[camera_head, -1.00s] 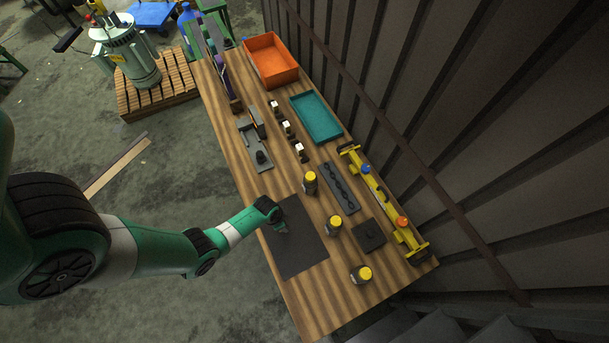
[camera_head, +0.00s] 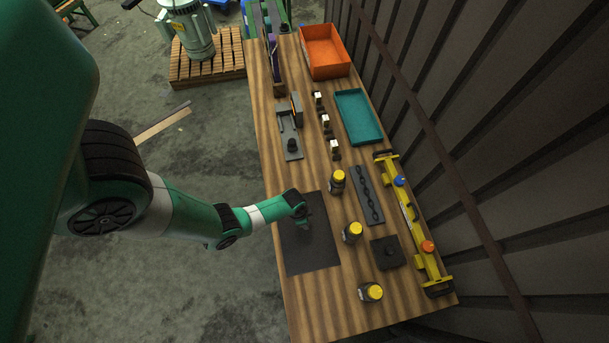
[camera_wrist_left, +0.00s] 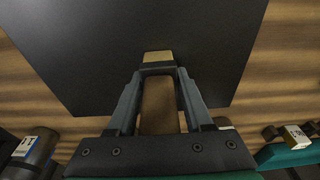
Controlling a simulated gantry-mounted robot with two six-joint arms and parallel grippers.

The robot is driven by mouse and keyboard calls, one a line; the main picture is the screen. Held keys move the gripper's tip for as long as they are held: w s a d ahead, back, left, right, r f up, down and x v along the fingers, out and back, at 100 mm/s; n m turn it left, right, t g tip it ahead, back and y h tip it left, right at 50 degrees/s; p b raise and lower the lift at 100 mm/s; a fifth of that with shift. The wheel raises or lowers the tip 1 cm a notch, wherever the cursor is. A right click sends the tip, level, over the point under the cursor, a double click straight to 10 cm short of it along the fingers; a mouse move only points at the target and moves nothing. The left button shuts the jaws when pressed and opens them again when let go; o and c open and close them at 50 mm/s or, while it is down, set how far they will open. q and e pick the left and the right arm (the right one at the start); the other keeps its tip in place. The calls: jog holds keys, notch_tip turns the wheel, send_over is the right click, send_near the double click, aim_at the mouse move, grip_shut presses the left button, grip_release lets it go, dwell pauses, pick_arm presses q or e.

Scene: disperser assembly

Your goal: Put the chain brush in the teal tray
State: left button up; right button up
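My left gripper (camera_head: 303,222) is over the dark mat (camera_head: 308,255) on the workbench. In the left wrist view, its two fingers (camera_wrist_left: 160,72) close in on a brown block with a lighter tan end (camera_wrist_left: 158,57). I take this block to be the chain brush, though only part of it shows and the head view hides it. I cannot tell whether it touches the mat. The teal tray (camera_head: 342,103) lies farther up the bench along the right edge and looks empty. My right gripper is not in view.
Several small items lie between gripper and tray: yellow-capped bottles (camera_head: 352,232), a dark strip with hollows (camera_head: 368,195) and small white-and-black parts (camera_head: 334,147). A grey fixture (camera_head: 289,135) stands left, an orange bin (camera_head: 325,70) beyond the tray. A yellow bar (camera_head: 412,220) lies along the right edge.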

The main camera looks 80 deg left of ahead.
pick_arm(q)
jog(key=o, duration=0.3)
jog(key=shift+o, duration=0.2)
jog(key=r+p, duration=0.5)
jog(key=s+r+p, duration=0.1)
jog(key=r+p, duration=0.1)
jog(key=r, duration=0.1)
jog(key=shift+p, duration=0.4)
jog(key=shift+f, duration=0.1)
